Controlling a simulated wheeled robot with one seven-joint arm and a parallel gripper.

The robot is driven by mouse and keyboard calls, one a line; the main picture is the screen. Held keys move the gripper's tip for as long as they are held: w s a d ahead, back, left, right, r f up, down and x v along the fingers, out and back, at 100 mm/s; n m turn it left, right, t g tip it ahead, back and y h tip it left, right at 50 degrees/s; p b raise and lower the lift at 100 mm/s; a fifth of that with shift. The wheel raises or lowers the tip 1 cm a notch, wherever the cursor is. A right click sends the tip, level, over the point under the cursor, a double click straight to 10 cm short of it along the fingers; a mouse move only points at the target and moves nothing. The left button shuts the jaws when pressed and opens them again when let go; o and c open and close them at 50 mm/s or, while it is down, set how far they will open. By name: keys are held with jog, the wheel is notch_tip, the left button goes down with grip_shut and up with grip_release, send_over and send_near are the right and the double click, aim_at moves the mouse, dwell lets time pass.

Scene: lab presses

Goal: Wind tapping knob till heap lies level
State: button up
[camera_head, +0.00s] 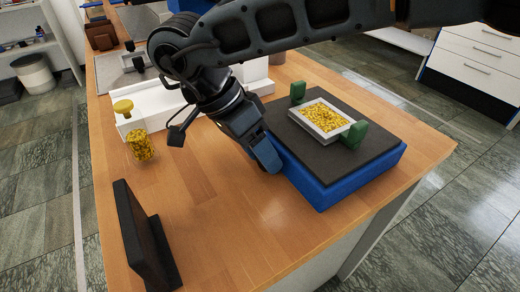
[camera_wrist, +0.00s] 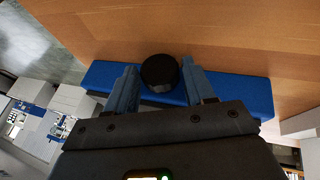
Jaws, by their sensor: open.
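The tapping unit has a blue base (camera_head: 335,187) with a dark top plate (camera_head: 360,160). On it a pale rectangular tray (camera_head: 349,122) holds yellow granules (camera_head: 322,115); their surface looks uneven, but its exact slope is hard to tell. Two green blocks (camera_head: 353,135) stand at the tray's ends. A round black knob (camera_wrist: 160,72) sits on the blue base's side in the wrist view; in the head view my arm hides it. My gripper (camera_head: 268,162) is at the base's left side, open, with a finger on either side of the knob. Contact with it cannot be made out.
A dark upright stand (camera_head: 145,240) is at the table's front left. A clear jar of yellow granules (camera_head: 140,146) and a white device with a yellow knob (camera_head: 123,106) are farther back. The wooden table (camera_head: 235,225) is bare in front of my gripper.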

jog(key=shift+c, duration=0.4)
jog(key=c, duration=0.7)
jog(key=shift+o, duration=0.2)
jog(key=shift+d, duration=0.1)
jog(key=t+b, duration=0.1)
jog(key=t+y+b, duration=0.2)
jog(key=shift+s+d+f+m, duration=0.15)
jog(key=shift+s+m, duration=0.1)
jog(key=shift+m, duration=0.15)
jog(key=shift+s+t+y+b, duration=0.1)
jog(key=shift+t+y+b, duration=0.4)
jog(key=shift+b, duration=0.65)
jog(key=shift+t+b, duration=0.3)
jog(key=shift+b, duration=0.05)
jog(key=shift+r, duration=0.2)
